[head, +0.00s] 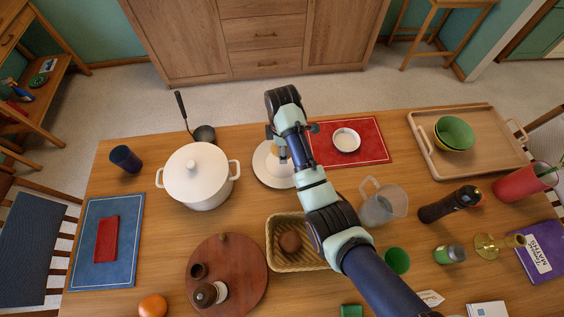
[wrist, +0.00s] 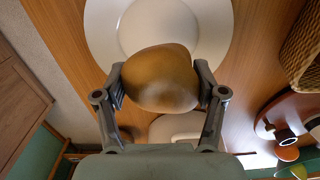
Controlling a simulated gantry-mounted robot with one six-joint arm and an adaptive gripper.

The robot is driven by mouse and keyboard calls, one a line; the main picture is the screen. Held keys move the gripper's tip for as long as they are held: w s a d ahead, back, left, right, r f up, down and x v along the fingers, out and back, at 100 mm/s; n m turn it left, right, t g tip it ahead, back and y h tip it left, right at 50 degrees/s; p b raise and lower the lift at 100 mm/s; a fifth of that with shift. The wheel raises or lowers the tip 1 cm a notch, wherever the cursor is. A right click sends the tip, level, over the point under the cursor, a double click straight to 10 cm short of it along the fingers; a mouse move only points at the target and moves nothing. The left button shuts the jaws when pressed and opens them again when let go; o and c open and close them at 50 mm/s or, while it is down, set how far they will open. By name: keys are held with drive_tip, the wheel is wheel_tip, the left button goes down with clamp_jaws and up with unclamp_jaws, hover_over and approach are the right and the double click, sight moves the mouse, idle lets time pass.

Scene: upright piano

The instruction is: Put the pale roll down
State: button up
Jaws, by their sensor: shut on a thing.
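My gripper (wrist: 160,82) is shut on the pale roll (wrist: 162,78), a smooth golden-tan bun held between both fingers in the wrist view. Behind it is a white round plate (wrist: 125,28), and the roll overlaps the plate's lower edge there. In the head view my gripper (head: 281,148) is over the plate (head: 268,174), at the back middle of the table. The roll is mostly hidden by my arm there. I cannot tell whether it touches the plate.
A white lidded pot (head: 199,186) stands left of the plate, with a black ladle (head: 204,134) behind. A red mat (head: 370,144) with a small white bowl (head: 346,140) lies to the right.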

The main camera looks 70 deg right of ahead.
drive_tip(key=shift+f+b, duration=0.7)
drive_tip(key=shift+f, duration=2.9)
drive_tip(key=shift+w, duration=0.1)
drive_tip(key=shift+f, duration=0.15)
drive_tip(key=o, duration=1.1)
wheel_tip(320, 180, up, 12)
drive_tip(key=p, duration=0.3)
drive_tip(key=shift+r, duration=0.2)
